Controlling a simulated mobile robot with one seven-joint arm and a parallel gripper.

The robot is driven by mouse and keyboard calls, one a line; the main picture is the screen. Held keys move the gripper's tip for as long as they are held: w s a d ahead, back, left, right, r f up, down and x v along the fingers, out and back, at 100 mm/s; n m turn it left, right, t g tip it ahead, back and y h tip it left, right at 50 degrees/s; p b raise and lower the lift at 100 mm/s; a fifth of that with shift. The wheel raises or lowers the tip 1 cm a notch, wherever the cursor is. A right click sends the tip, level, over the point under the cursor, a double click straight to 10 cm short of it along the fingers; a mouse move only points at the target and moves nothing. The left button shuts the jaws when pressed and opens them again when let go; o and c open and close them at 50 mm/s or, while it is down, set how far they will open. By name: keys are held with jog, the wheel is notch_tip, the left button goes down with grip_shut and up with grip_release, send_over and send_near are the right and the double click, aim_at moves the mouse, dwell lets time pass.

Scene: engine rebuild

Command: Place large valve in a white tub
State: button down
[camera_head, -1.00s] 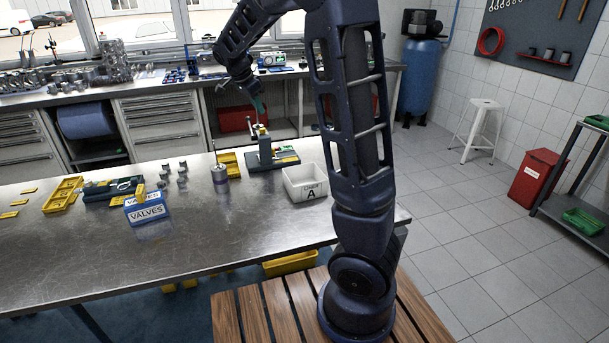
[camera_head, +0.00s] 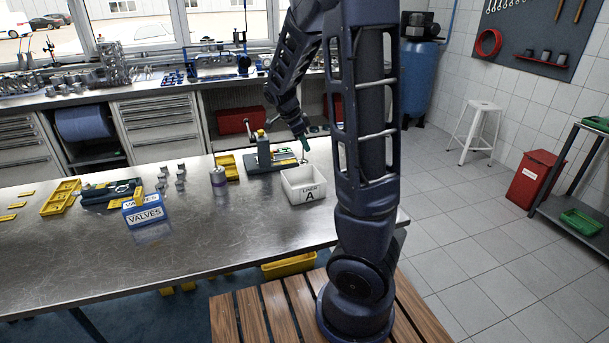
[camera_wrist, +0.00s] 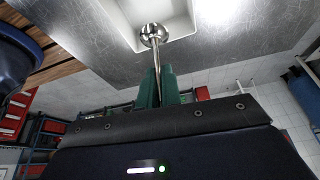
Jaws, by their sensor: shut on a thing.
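My gripper (camera_head: 304,140) is above the white tub (camera_head: 301,196), which stands on the steel bench and has a label ending in "A". In the wrist view the green fingertips (camera_wrist: 157,84) are shut on the stem of a shiny metal valve (camera_wrist: 154,36). The valve's round head points away from the fingers. The tub (camera_wrist: 187,44) shows behind the head in the wrist view. In the head view the valve (camera_head: 304,158) is small, hanging head down over the tub's back part. The tub's inside is partly hidden.
A grey cylinder (camera_head: 219,182), several small metal parts, a blue "VALVES" box (camera_head: 143,209) and a yellow tray (camera_head: 61,197) are farther left. The bench front (camera_head: 220,235) is clear.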

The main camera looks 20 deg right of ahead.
aim_at(299, 162)
notch_tip(299, 162, down, 12)
jog(key=shift+f, duration=0.2)
dwell(0.4)
jog(key=c, duration=1.6)
grip_release()
jog(key=shift+f, duration=0.15)
jog(key=v, duration=1.1)
jog(key=shift+r, duration=0.35)
jog(key=shift+s+d+r+n+t+y, duration=0.25)
jog(key=shift+s+r+n+t+y, duration=0.55)
jog(key=shift+s+r+n, duration=2.2)
jog(key=shift+s+d+r+n+t+y, duration=0.25)
jog(key=shift+s+r+n+t+y, duration=0.95)
jog(key=shift+s+n, duration=3)
jog(key=shift+s+d+r+n+t+y, duration=0.4)
jog(key=shift+s+r+n, duration=2.05)
jog(key=shift+s, duration=2.6)
